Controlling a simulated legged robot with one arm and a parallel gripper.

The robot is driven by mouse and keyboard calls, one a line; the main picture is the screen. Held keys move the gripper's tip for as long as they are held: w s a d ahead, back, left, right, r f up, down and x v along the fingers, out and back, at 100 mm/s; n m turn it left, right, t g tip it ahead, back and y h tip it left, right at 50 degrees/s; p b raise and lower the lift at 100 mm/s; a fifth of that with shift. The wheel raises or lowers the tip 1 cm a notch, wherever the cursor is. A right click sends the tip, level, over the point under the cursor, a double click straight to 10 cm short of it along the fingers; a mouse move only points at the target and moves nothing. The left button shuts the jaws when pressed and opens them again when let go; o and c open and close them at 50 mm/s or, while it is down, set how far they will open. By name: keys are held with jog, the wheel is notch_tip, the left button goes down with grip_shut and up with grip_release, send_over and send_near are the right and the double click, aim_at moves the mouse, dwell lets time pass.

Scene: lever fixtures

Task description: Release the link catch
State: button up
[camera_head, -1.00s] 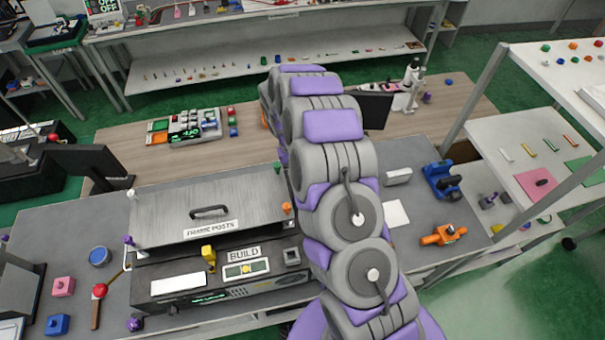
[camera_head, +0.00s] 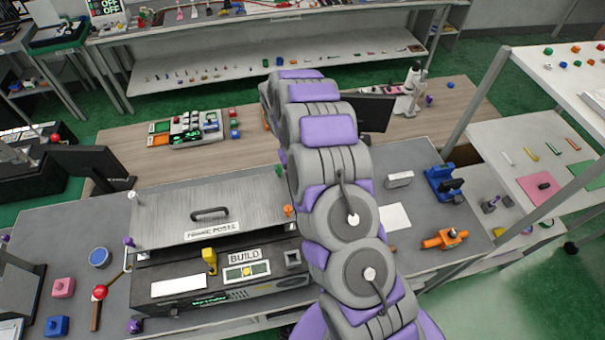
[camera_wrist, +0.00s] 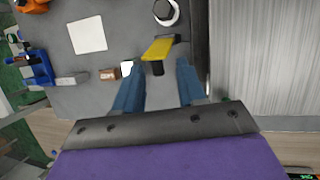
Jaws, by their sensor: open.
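I see no part labelled as the link catch, so I cannot tell for certain which one it is. In the wrist view a yellow lever (camera_wrist: 158,49) with a dark end sits beside the edge of a brushed metal panel (camera_wrist: 257,55). My gripper (camera_wrist: 157,68) has its two blue fingers apart, with the yellow lever just beyond and between the tips. I cannot tell whether they touch it. A small copper-brown and white piece (camera_wrist: 118,72) lies by the left fingertip. In the head view my arm hides the gripper and this lever.
In the head view, a blue clamp (camera_head: 441,183) and an orange clamp (camera_head: 445,239) stand right of my arm, near a white sheet (camera_head: 394,217). The panel with a handle (camera_head: 210,213) and the BUILD console (camera_head: 215,282) are left. A shelf rack (camera_head: 530,168) bounds the right.

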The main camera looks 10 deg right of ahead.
jog(key=b+v, duration=0.2)
jog(key=v, duration=1.5)
jog(key=shift+a, duration=0.15)
jog(key=shift+r, duration=0.1)
jog(key=s+d+t+y+b, duration=0.1)
jog(key=s+d+b, duration=0.2)
jog(key=s+b, duration=1.2)
jog(key=s+f+b, duration=0.2)
jog(key=s+f, duration=0.3)
jog(key=s, duration=0.9)
jog(key=s+d+f+t+y+b, duration=0.1)
jog(key=s+f, duration=0.5)
jog(key=s, duration=0.8)
jog(key=shift+s+f+b, duration=0.2)
jog(key=shift+f+b, duration=0.05)
jog(key=shift+b, duration=0.5)
